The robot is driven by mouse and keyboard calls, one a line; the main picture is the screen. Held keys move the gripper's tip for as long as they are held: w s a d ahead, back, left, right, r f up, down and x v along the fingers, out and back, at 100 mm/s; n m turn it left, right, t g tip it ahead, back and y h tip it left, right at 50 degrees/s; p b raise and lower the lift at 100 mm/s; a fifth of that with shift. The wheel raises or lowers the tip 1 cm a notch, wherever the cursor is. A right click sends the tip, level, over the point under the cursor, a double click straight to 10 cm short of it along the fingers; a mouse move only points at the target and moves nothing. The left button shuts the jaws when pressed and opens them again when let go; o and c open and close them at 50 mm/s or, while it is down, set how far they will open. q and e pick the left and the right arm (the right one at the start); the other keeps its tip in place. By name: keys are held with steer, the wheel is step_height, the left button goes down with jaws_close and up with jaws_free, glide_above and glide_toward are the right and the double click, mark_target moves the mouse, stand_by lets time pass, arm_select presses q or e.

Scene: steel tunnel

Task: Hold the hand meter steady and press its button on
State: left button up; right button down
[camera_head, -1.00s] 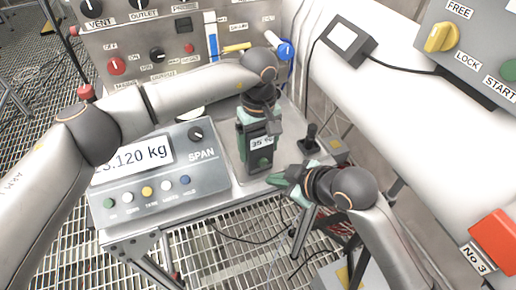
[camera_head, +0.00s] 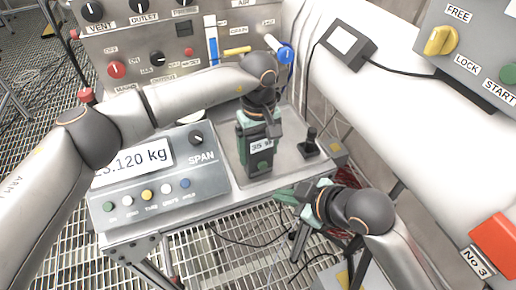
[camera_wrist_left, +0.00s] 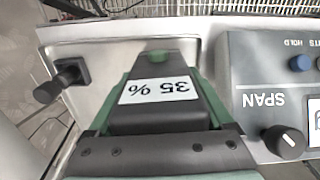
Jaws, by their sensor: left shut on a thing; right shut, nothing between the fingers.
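The hand meter (camera_head: 258,168) is a dark upright box with a white display reading 35 %, standing over the grey tray. A green spot, which looks like its button (camera_head: 263,165), is on its front below the display. My left gripper (camera_head: 258,133) is shut on the meter from above, fingers along its sides. The left wrist view shows the meter (camera_wrist_left: 160,118) between the green fingers, its display upside down. My right gripper (camera_head: 281,194) is shut and empty, in front and to the right of the meter, apart from it.
The scale box (camera_head: 165,190) with its knob and coloured buttons stands left of the meter. A small black joystick (camera_head: 309,146) is on the right of the tray (camera_head: 287,158). A thick white pipe (camera_head: 400,90) runs along the right. Open grating lies below the front edge.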

arm_select(q)
steer(key=o, duration=1.3)
